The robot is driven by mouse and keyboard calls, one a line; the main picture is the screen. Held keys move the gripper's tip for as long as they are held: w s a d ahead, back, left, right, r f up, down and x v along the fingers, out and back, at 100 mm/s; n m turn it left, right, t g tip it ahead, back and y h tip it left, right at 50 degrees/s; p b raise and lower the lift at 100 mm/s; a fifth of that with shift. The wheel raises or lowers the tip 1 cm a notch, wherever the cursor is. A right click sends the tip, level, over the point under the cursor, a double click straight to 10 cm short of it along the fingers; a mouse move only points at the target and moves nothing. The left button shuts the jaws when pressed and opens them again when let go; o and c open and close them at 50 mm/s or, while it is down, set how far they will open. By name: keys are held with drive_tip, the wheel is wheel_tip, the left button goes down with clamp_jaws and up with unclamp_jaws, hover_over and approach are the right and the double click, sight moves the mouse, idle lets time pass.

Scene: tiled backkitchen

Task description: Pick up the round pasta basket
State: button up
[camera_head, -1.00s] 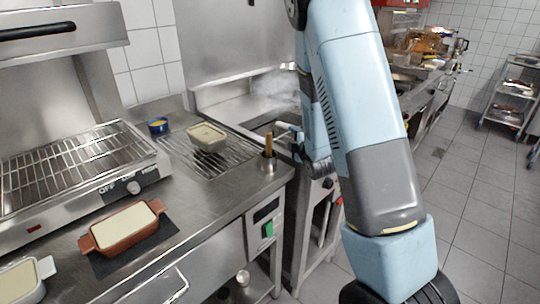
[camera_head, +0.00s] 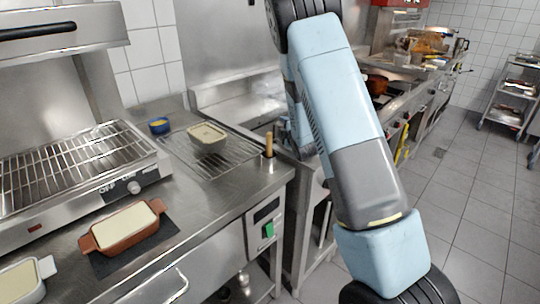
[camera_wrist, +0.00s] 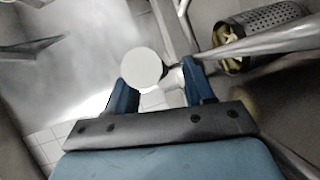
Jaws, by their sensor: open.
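In the wrist view a perforated round metal basket (camera_wrist: 262,17) with yellow pasta in it lies at the upper right, beyond my right finger. Metal bars run beside it; I cannot tell which is its handle. My gripper (camera_wrist: 162,88) is open, its two blue fingers spread. A pale round disc (camera_wrist: 142,68) with a short grey stem shows between and just beyond the fingertips; it may be a handle end, and I cannot tell whether it touches them. In the head view the arm hides most of my gripper, and the basket does not show.
White steam (camera_wrist: 75,85) blurs the left of the wrist view. Open tiled floor (camera_head: 465,225) lies at the right.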

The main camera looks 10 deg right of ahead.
drive_tip(key=shift+w, duration=0.2)
drive_tip(key=shift+c, duration=0.4)
clamp_jaws()
